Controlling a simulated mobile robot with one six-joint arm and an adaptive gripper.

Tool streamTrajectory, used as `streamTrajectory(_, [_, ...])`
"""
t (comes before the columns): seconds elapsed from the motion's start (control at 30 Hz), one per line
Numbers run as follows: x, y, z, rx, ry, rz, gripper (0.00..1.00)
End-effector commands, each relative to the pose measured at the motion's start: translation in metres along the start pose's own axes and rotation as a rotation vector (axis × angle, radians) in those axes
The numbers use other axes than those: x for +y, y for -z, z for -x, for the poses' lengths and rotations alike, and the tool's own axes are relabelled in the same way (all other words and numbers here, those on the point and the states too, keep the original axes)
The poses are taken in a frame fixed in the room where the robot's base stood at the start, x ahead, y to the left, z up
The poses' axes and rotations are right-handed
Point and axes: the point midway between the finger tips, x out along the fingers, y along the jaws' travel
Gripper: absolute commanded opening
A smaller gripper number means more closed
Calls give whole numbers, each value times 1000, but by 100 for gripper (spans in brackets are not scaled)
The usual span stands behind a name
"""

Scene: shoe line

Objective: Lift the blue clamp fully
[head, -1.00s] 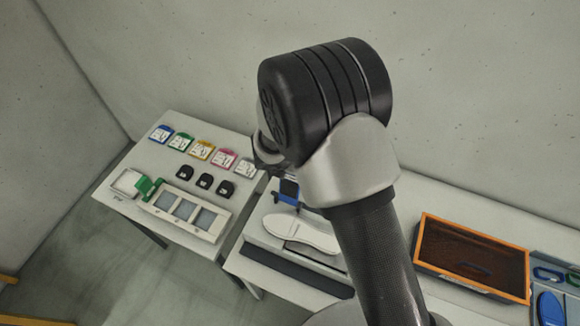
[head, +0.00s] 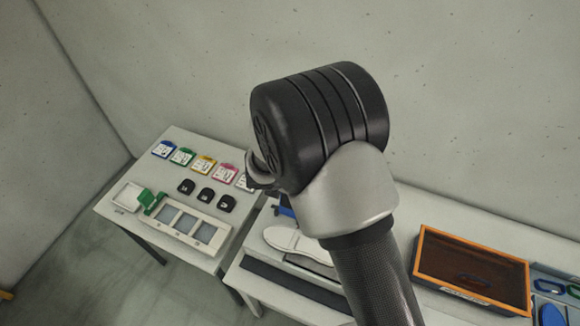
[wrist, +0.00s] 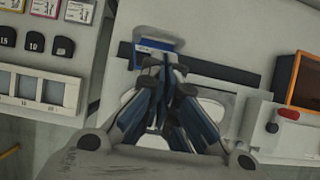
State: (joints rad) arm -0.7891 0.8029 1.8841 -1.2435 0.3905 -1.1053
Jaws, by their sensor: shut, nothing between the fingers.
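The blue clamp (wrist: 155,60) shows in the wrist view as a blue and white piece just beyond my fingertips, at the back end of the white shoe form. In the head view only a small blue part of the clamp (head: 284,211) shows beside my arm. My gripper (wrist: 167,72) is shut and empty, its fingers pointing at the clamp; I cannot tell whether they touch it. The white shoe form (head: 285,240) lies on the bench, partly hidden by my arm and, in the wrist view, by the fingers.
A left table holds several coloured cards (head: 203,165), black tags (head: 206,195) and a white tray with windows (head: 181,224). An orange-rimmed box (head: 420,255) stands at right. A red button (wrist: 289,113) sits right of the shoe form.

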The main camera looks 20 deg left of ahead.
Motion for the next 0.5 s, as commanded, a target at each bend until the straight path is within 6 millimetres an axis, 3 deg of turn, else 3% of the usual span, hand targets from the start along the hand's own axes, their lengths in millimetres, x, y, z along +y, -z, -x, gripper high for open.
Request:
streamTrajectory(0.03, [1,-18,16,-7,-7,-10,0])
streamTrajectory(0.2, [1,-45,38,-6,-5,-9,0])
streamTrajectory(0.5, [1,-67,57,-4,-5,-5,0])
